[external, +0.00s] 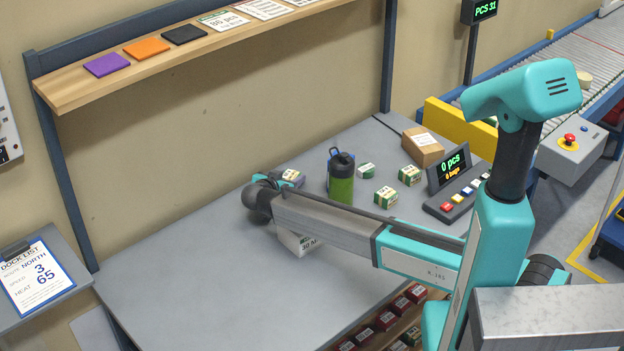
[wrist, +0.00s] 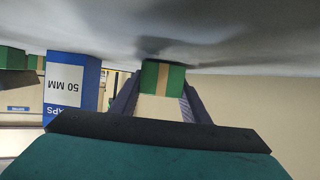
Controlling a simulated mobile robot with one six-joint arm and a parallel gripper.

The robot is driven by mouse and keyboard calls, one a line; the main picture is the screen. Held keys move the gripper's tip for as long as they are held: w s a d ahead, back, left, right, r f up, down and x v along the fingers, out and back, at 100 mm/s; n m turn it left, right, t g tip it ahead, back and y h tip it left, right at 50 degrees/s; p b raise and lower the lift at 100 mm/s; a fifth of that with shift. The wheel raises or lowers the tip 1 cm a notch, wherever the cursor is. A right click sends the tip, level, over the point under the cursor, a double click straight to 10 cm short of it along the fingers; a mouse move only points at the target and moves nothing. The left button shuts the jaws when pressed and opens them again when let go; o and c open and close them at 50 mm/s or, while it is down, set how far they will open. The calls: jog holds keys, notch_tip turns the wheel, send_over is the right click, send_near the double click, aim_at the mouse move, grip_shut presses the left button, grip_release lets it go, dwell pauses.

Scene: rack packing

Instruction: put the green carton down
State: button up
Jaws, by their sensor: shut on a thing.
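In the wrist view, where the picture is upside down, a green carton (wrist: 148,76) with a tan band sits between the two fingers of my gripper (wrist: 160,98). My gripper is shut on it. The carton is at or very close to the grey tabletop, with a dark shadow beside it; I cannot tell whether it touches. In the external view my wrist is low over the table, and I cannot make out the held carton there. Other green cartons (external: 386,196) (external: 410,174) (external: 366,170) stand on the table right of my wrist.
A blue box marked 50 MM (wrist: 68,82) stands beside my gripper. A white box (external: 298,242) is partly hidden under my arm. A green bottle (external: 341,180), a brown box (external: 423,147) and a count display (external: 452,168) stand farther right. The table's left part (external: 190,270) is clear.

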jog(key=shift+f, duration=0.2)
dwell(0.3)
jog(key=o, duration=1.1)
jog(key=shift+r, duration=0.2)
jog(key=b+v, duration=0.3)
jog(key=v, duration=0.9)
